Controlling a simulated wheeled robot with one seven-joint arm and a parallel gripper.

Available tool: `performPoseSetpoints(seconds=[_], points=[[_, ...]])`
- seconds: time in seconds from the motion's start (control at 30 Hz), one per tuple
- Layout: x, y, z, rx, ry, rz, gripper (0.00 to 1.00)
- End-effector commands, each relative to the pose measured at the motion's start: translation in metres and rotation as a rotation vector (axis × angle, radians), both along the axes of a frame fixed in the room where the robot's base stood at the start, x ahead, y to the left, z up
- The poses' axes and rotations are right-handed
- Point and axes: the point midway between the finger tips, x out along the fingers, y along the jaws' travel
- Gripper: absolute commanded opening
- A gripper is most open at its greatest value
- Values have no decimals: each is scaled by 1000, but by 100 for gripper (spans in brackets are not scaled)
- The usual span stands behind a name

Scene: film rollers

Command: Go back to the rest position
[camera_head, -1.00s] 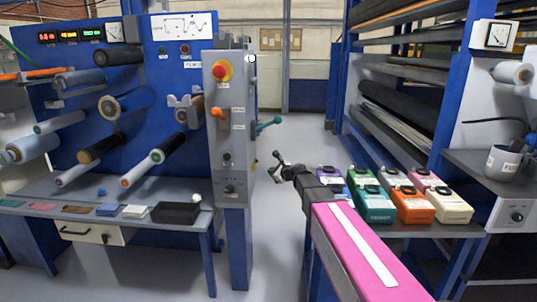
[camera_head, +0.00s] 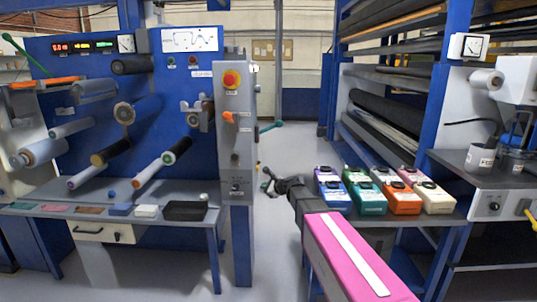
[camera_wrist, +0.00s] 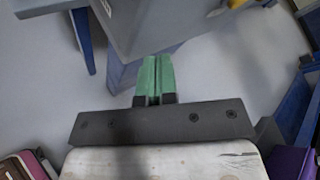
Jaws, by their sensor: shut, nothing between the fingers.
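My gripper (camera_head: 266,182) is at the end of my pink arm, in the aisle between the blue roller machine and the right-hand shelf. In the wrist view its green fingers (camera_wrist: 155,78) are pressed together with nothing between them. A grey control column (camera_wrist: 160,25) stands beyond the fingertips in that view. The same grey column (camera_head: 236,130), with a red button and an orange knob, is left of my gripper in the head view. No object is held.
Coloured boxes (camera_head: 368,197) stand on the right-hand table, close beside my arm. On the left, the blue machine (camera_head: 60,130) carries several rollers above a bench with a black tray (camera_head: 186,210). The floor (camera_head: 290,150) of the aisle is clear.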

Motion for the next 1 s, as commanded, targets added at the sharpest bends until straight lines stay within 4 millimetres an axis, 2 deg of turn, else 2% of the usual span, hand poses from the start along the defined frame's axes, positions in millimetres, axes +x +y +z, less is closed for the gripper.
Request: performPoseSetpoints(seconds=[0.27, 0.47, 0.57, 0.7, 0.8, 0.9, 1.0], points=[[-45, -20, -35, -261, -68, 152, 0], [-97, -48, -73, -544, -127, 353, 0], [-136, -71, -97, -730, -156, 517, 0], [-206, -117, -133, -1014, -177, 836, 0], [-250, -149, -150, -1165, -171, 1066, 0], [-283, -176, -159, -1262, -157, 1261, 0], [-304, -194, -163, -1314, -141, 1396, 0]])
